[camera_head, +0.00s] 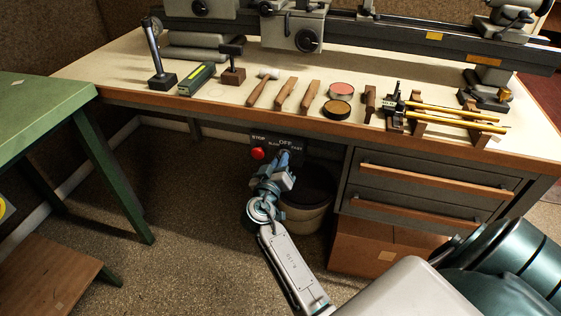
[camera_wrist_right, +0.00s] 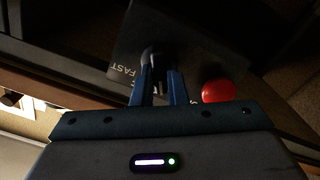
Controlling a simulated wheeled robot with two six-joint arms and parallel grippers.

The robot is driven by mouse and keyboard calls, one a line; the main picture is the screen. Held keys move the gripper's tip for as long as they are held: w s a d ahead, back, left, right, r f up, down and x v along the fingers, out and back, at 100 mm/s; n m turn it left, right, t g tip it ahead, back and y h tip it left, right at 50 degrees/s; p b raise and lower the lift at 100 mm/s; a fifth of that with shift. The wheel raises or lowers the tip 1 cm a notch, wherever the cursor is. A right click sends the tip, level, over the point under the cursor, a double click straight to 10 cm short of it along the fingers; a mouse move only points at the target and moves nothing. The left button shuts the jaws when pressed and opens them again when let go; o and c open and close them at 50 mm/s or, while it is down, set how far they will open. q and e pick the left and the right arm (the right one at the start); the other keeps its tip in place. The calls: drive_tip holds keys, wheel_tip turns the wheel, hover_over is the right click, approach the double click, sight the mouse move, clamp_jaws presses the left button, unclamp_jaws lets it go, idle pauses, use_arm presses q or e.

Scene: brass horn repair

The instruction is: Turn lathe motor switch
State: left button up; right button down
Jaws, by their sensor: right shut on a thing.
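The switch panel (camera_head: 268,142) is a dark plate under the front edge of the bench, with the words STOP, OFF and FAST partly readable. A red stop button (camera_head: 258,153) is on its left; it also shows in the right wrist view (camera_wrist_right: 218,91). My right gripper (camera_head: 285,155) reaches up to the panel, right of the button. In the right wrist view its blue fingers (camera_wrist_right: 163,82) are shut on the black switch knob (camera_wrist_right: 153,56). The fingers hide part of the knob and of the lettering, so its setting cannot be read. My left gripper is not in view.
The lathe (camera_head: 400,38) stands along the back of the bench (camera_head: 215,103). Hand tools, two round tins and a rack with brass tubes lie in front of it. A bin (camera_head: 306,218) stands below the panel, drawers (camera_head: 425,187) to the right, a green table (camera_head: 40,115) left.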

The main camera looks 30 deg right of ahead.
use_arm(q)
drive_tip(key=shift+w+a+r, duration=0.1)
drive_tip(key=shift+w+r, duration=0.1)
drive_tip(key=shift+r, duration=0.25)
use_arm(e)
drive_tip(key=shift+n, duration=0.9)
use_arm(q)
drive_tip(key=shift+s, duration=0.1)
use_arm(e)
drive_tip(key=c, duration=1.4)
unclamp_jaws()
drive_tip(key=shift+c, duration=0.2)
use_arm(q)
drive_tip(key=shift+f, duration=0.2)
